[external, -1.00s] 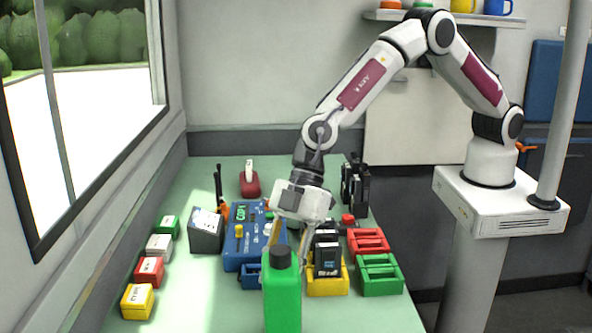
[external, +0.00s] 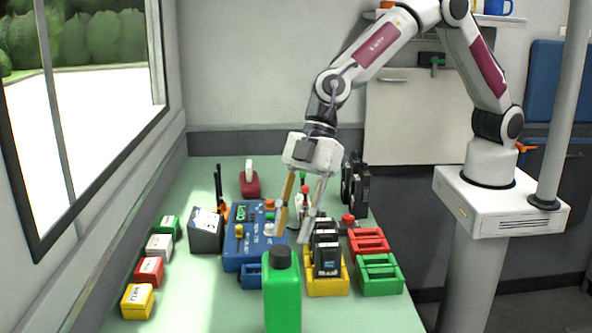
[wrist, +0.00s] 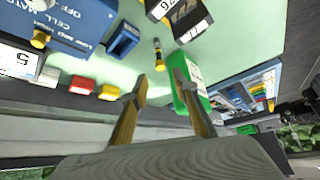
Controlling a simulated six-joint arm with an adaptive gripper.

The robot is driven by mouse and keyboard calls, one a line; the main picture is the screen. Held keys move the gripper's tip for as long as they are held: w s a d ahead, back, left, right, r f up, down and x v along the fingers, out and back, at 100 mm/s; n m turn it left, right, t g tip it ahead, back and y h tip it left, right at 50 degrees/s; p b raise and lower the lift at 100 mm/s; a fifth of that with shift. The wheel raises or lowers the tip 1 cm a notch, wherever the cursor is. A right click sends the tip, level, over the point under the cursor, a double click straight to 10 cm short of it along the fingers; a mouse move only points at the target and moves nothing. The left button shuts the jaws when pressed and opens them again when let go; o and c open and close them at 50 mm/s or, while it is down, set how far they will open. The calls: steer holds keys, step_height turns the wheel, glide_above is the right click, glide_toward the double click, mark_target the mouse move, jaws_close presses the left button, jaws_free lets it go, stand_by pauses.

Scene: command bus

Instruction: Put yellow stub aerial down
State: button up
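The yellow stub aerial, a small black stub with yellow bands (wrist: 158,54), shows in the wrist view on the pale green bench, just beyond my fingertips and apart from them. I cannot tell for sure whether it stands or lies. In the external view I cannot make it out; the green bottle (external: 282,300) may hide it. My gripper (external: 292,232) hangs above the bench behind the bottle. It also shows in the wrist view (wrist: 160,80), with its two fingers spread and nothing between them.
A blue console (external: 243,255) lies left of my gripper. A yellow crate (external: 328,287) of dark batteries stands at right, beside red (external: 368,241) and green (external: 380,274) crates. Aerials with red and green tops stand behind my fingers. Small coloured boxes line the left edge.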

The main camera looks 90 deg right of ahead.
steer(key=shift+v, duration=1.55)
